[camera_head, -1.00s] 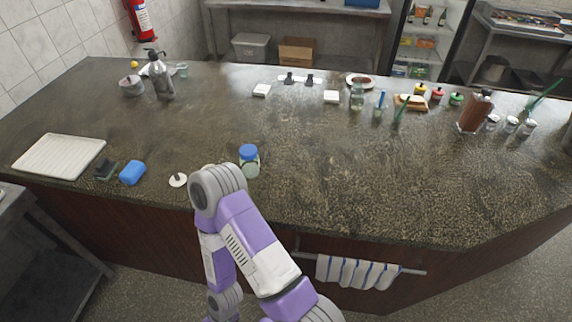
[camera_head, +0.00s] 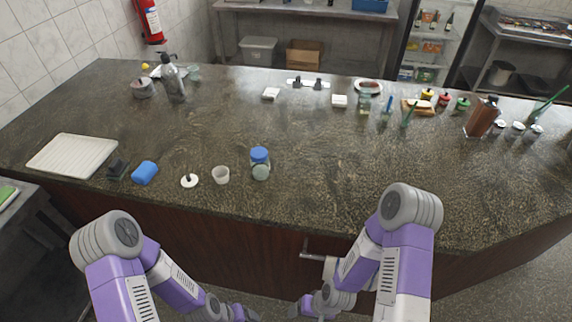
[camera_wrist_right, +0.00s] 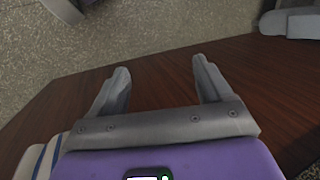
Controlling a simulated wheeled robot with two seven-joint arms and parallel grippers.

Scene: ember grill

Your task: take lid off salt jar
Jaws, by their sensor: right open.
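A small pale open cup-like jar (camera_head: 221,175) stands upright near the counter's front edge. A white round lid with a dark knob (camera_head: 190,181) lies on the counter just left of it, apart from it. A glass jar with a blue lid on (camera_head: 260,164) stands to the right. I cannot tell from labels which one holds salt. My right gripper (camera_wrist_right: 160,80) is open and empty in the right wrist view; it also shows low in the head view (camera_head: 303,309), in front of the counter. My left gripper (camera_head: 246,312) is low beside it; its fingers are unclear.
A blue sponge (camera_head: 145,173), a dark block (camera_head: 117,170) and a white board (camera_head: 72,155) lie to the left. Bottles and small jars stand at the back right. The counter's middle is clear. A striped towel (camera_wrist_right: 40,160) hangs near my right gripper.

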